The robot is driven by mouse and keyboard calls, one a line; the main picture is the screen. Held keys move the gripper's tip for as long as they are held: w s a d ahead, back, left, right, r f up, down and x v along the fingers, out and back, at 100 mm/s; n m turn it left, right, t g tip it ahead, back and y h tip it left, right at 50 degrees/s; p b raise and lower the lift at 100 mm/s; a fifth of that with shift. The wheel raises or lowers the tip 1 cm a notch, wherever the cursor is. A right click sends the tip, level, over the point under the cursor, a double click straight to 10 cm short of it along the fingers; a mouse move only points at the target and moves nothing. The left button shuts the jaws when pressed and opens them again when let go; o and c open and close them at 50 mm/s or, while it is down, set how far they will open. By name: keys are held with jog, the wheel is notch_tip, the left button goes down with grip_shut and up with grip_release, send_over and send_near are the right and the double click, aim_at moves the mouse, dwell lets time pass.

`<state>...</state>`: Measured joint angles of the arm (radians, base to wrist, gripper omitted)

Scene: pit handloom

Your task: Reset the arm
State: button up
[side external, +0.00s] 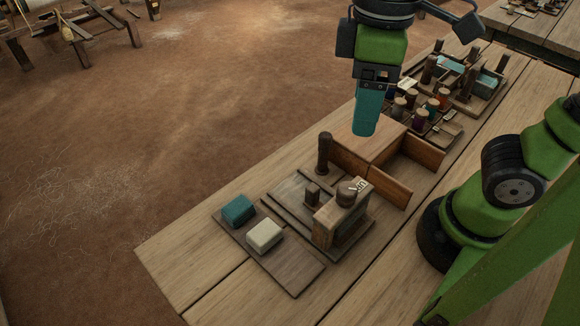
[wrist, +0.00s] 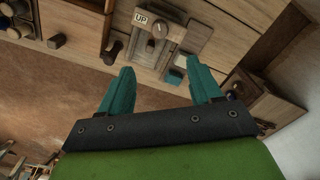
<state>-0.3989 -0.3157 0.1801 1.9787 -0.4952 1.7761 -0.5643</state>
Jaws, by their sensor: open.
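The wooden fixture (side external: 325,228) with a round knob and an "UP" label stands below and toward the front; the "UP" label (wrist: 145,20) also shows in the wrist view. A teal block (side external: 238,210) and a cream block (side external: 264,233) lie side by side on a dark board (side external: 295,273).
Several spools (side external: 420,117) and a tray (side external: 487,95) of pieces crowd the table further back. The front left table corner (side external: 185,270) is bare.

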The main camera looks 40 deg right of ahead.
jog(key=shift+w, duration=0.1)
jog(key=w+d+f+m+t+y, duration=0.1)
jog(key=w+d+f+m+t, duration=0.1)
jog(key=d+m+t, duration=0.25)
jog(key=w+d+f+m+t+y, duration=0.1)
jog(key=w+d+f+m+t, duration=0.15)
jog(key=d+m, duration=0.35)
notch_tip(320, 180, up, 4)
jog(key=r+n+g+h, duration=0.15)
jog(key=n+g, duration=0.55)
jog(key=n, duration=1.1)
send_over(347, 189)
jog(key=f, duration=0.1)
jog(key=shift+h, duration=0.25)
notch_tip(347, 189, down, 17)
jog(key=shift+r, duration=0.1)
